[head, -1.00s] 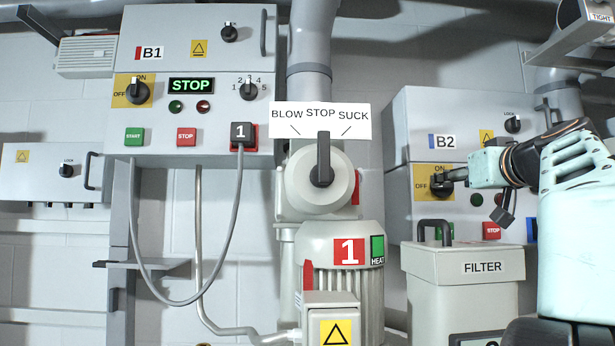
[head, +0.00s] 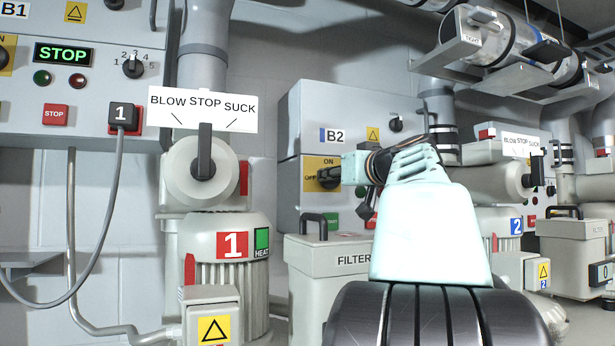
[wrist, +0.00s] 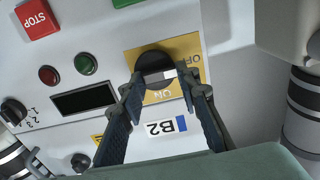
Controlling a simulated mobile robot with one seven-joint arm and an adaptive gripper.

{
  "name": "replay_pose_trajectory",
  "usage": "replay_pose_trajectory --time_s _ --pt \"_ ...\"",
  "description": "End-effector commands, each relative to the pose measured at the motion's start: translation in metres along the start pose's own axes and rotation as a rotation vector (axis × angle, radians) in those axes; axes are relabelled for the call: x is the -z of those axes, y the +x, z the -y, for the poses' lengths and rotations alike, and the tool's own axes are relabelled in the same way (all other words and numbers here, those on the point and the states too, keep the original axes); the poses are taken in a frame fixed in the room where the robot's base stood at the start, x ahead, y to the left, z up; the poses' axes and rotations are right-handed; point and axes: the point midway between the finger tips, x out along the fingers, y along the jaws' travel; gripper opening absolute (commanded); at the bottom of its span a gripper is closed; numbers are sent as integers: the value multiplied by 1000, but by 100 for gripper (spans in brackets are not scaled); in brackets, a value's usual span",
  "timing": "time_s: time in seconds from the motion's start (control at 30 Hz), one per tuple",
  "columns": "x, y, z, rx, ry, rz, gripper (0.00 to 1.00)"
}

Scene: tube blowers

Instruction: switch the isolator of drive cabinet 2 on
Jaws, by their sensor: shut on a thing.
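Drive cabinet 2 (head: 300,145), labelled B2, stands right of the middle in the head view. Its isolator is a black rotary knob (wrist: 153,66) on a yellow ON/OFF plate (wrist: 150,98), also in the head view (head: 325,179). The knob's white mark lies on the OFF side. In the wrist view the panel is upside down, with ON below the knob. My gripper (wrist: 160,86) is shut on the knob, one finger on each side. In the head view my gripper (head: 340,174) partly covers the knob.
A filter box (head: 330,262) stands below cabinet B2. Blower 1 (head: 232,245) and its BLOW/STOP/SUCK lever (head: 205,150) are left of it. Blower 2 (head: 500,225) is on the right. A hanging cable (head: 122,190) is at the left.

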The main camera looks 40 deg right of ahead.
Motion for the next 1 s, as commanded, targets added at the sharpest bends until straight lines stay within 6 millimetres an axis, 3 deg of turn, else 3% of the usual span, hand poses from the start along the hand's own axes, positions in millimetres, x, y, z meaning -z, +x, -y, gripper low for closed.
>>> replay_pose_trajectory --time_s 0.47,1.0 --pt "1 0 0 0 106 -1 6" --pt "4 0 -3 1 583 -1 6"
